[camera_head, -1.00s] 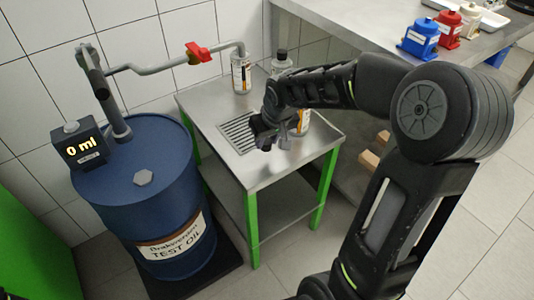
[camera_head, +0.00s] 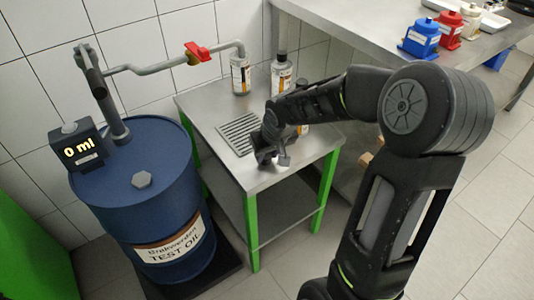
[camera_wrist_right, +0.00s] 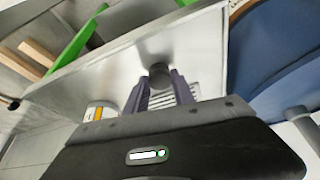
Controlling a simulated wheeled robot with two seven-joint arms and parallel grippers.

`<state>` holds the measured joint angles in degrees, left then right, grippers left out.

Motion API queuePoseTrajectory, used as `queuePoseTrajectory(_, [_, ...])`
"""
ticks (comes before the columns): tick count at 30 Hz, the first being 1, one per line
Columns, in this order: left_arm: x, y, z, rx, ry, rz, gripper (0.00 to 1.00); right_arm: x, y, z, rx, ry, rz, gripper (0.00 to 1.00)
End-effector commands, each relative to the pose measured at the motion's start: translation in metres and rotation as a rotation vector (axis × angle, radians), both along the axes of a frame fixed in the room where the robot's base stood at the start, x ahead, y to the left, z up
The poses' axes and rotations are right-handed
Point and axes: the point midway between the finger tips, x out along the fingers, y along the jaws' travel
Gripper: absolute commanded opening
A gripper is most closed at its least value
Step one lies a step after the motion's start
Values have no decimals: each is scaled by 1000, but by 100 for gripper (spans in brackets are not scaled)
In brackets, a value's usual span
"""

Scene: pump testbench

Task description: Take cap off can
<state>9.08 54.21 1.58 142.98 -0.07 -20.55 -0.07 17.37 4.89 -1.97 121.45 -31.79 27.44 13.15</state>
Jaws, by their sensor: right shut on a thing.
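My right gripper (camera_head: 272,160) is over the front part of the small steel table, in front of the drain grate. In the right wrist view its two fingers (camera_wrist_right: 160,88) are shut on a small round dark grey cap (camera_wrist_right: 160,74). An orange-and-white can (camera_wrist_right: 100,112) stands on the table beside the gripper, apart from the held cap. In the head view this can (camera_head: 303,130) is mostly hidden behind my right arm. Two more cans stand at the back: one under the pipe outlet (camera_head: 240,76), one with a dark cap (camera_head: 281,72). My left gripper is not in view.
A blue oil drum (camera_head: 145,190) with a display box (camera_head: 80,148) reading 0 ml stands left of the table. A pipe with a red valve handle (camera_head: 198,52) runs above. A steel bench (camera_head: 370,25) holds blue and red containers. The table's front left is clear.

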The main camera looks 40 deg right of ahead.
Motion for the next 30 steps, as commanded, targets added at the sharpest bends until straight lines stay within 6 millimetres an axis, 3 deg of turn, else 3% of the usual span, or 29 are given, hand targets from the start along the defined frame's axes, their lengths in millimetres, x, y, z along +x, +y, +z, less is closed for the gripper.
queuePoseTrajectory(1, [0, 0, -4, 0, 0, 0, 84, 0, 0, -4, 0, 0, 0, 0])
queuePoseTrajectory(2, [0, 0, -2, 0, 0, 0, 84, 0, 0, -2, 0, 0, 0, 32])
queuePoseTrajectory(9, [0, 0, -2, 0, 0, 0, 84, 0, 0, -2, 0, 0, 0, 51])
queuePoseTrajectory(21, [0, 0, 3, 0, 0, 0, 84, -1, 0, 5, 0, -1, 0, 52])
queuePoseTrajectory(30, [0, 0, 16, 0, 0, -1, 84, -18, 3, 53, -2, -6, 0, 52])
